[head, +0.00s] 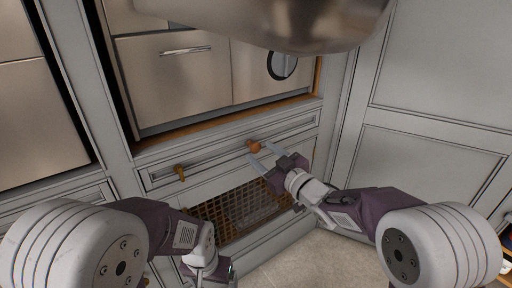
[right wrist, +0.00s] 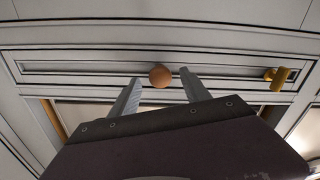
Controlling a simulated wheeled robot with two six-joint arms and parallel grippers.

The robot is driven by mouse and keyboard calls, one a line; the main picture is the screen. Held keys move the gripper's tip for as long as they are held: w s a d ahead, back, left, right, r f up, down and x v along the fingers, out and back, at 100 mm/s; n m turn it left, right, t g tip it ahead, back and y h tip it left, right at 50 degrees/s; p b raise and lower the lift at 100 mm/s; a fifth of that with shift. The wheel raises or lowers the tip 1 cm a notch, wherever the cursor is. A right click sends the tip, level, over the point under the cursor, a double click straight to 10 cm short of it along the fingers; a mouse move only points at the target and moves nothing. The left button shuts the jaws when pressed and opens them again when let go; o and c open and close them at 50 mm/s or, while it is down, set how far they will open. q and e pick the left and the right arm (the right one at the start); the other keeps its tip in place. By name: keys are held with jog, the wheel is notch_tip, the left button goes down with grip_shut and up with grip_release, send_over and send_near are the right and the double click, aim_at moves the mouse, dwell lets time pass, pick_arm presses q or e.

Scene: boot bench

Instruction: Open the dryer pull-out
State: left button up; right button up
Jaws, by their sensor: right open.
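The pull-out's front (head: 222,152) is a narrow light-grey panel below the steel-fronted appliance, and it looks closed. It carries a round orange-brown knob (head: 254,147) towards the right and a brass knob (head: 180,172) towards the left. My right gripper (head: 260,153) is open and empty at the round knob. In the right wrist view the round knob (right wrist: 160,76) shows between the two fingertips; I cannot tell whether they touch it. The brass knob (right wrist: 277,77) is off to the right there. My left gripper's body (head: 220,272) is low in the head view, its fingers hidden.
A brown lattice panel (head: 240,207) is below the front, partly behind my right arm. The steel appliance (head: 175,80) with a bar handle and a round dial (head: 283,65) is above. Tall grey cabinet panels (head: 440,60) stand at the right. Bare floor (head: 320,262) shows at the bottom.

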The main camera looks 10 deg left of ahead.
aim_at(258, 150)
jog(key=shift+b+x, duration=0.5)
jog(key=shift+x, duration=1.4)
jog(key=shift+f, duration=0.1)
grip_shut()
